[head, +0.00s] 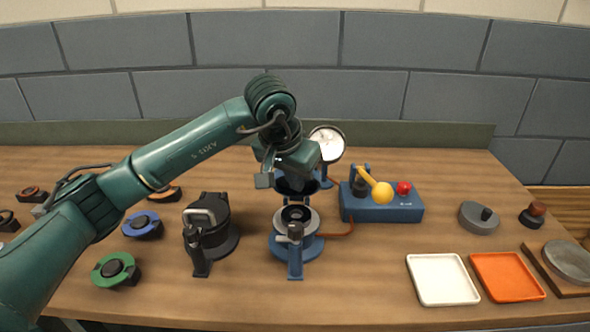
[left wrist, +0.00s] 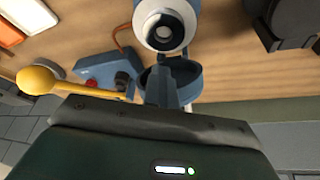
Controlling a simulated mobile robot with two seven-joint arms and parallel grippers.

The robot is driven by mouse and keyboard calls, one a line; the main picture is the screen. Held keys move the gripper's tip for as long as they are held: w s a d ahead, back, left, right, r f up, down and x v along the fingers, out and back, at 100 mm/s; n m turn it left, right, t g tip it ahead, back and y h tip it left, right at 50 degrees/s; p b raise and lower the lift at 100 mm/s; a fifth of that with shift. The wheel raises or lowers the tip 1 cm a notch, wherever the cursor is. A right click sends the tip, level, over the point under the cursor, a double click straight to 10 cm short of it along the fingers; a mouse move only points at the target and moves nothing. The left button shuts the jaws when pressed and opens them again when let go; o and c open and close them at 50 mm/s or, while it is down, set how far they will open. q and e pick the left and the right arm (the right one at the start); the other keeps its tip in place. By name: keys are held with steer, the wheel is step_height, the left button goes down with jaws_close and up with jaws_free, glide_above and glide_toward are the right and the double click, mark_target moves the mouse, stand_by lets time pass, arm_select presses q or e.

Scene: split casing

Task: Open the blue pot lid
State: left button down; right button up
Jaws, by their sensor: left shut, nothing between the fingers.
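The blue pot (head: 296,246) stands at the middle of the table with its latch handle facing the front. Its pale ring and dark centre are exposed, and they also show in the left wrist view (left wrist: 165,28). The blue pot's lid (head: 298,187) is swung up behind the pot, with its dark hollow side showing; it is also seen in the left wrist view (left wrist: 188,86). My left gripper (head: 278,180) is shut and empty, close by the raised lid and above the rear of the pot. I cannot tell whether it touches the lid. My right gripper is not in view.
A black pot (head: 210,228) stands to the left. A blue box with a yellow-knobbed lever and red button (head: 383,208) and a round gauge (head: 327,143) are near on the right. White (head: 442,279) and orange (head: 507,277) trays lie at front right.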

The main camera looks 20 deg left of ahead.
arm_select(q)
steer(key=shift+w+a+f, duration=0.2)
steer(key=shift+w+f, duration=0.15)
steer(key=shift+w, duration=0.2)
steer(key=shift+w+a+f, duration=0.2)
steer(key=shift+w+f, duration=0.1)
steer(key=shift+w, duration=0.25)
steer(key=shift+d+p+v, duration=0.15)
steer(key=shift+p+v, duration=0.3)
steer(key=shift+v, duration=0.35)
steer(key=shift+d+p+v, duration=0.2)
steer(key=shift+p+v, duration=0.2)
steer(key=shift+v, duration=0.45)
steer(key=shift+d+p+v, duration=0.2)
steer(key=shift+p+v, duration=0.1)
steer(key=shift+v, duration=0.5)
steer(key=shift+d+p+v, duration=0.2)
steer(key=shift+p+v, duration=0.1)
steer(key=shift+v, duration=0.5)
steer(key=shift+s, duration=0.1)
